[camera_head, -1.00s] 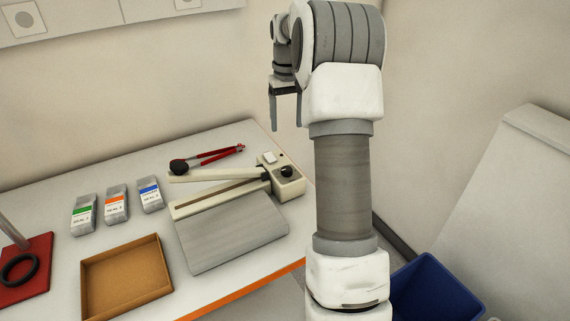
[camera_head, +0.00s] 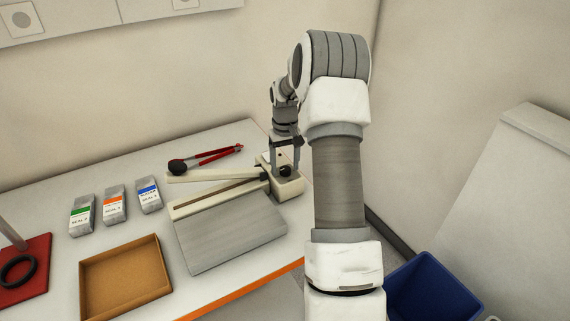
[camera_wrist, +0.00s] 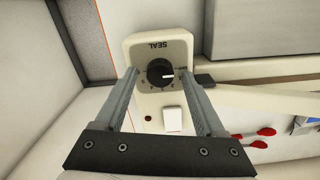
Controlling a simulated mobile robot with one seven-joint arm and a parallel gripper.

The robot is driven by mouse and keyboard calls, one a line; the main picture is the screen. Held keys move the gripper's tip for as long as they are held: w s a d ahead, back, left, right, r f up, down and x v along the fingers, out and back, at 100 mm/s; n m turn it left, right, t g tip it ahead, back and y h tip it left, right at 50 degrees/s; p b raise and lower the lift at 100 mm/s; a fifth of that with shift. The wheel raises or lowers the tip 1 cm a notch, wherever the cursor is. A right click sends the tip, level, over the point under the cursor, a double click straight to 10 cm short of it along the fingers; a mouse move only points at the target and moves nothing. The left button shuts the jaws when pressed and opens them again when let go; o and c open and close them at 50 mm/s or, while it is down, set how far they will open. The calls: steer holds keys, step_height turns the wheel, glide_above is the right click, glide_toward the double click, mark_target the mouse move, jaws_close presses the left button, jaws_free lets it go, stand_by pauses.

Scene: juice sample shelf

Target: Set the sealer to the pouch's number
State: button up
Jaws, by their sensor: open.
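The sealer (camera_head: 290,190) is a cream device at the back right of the table, with a long arm and a grey plate (camera_head: 230,232) in front. Three pouches stand at left: green-labelled (camera_head: 81,215), orange-labelled (camera_head: 114,205) and blue-labelled (camera_head: 149,195). Their printed numbers are not clearly legible.
Red-handled tongs (camera_head: 215,156) lie behind the sealer. A brown tray (camera_head: 158,284) is at the front, and a red stand base (camera_head: 38,278) is at the left edge. A white rocker switch (camera_wrist: 172,119) sits beside the dial. A blue bin (camera_head: 435,290) stands right of the table.

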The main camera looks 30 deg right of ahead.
steer(key=shift+c, duration=0.2)
jaws_close()
steer(key=shift+m, duration=0.4)
steer(key=m+b, duration=0.1)
steer(key=m, duration=0.3)
steer(key=shift+m, duration=0.4)
steer(key=m, duration=0.6)
steer(key=shift+d+r, duration=0.1)
steer(key=shift+d, duration=0.05)
steer(key=shift+m, duration=0.3)
steer(key=shift+o, duration=0.2)
jaws_free()
steer(key=shift+s, duration=0.1)
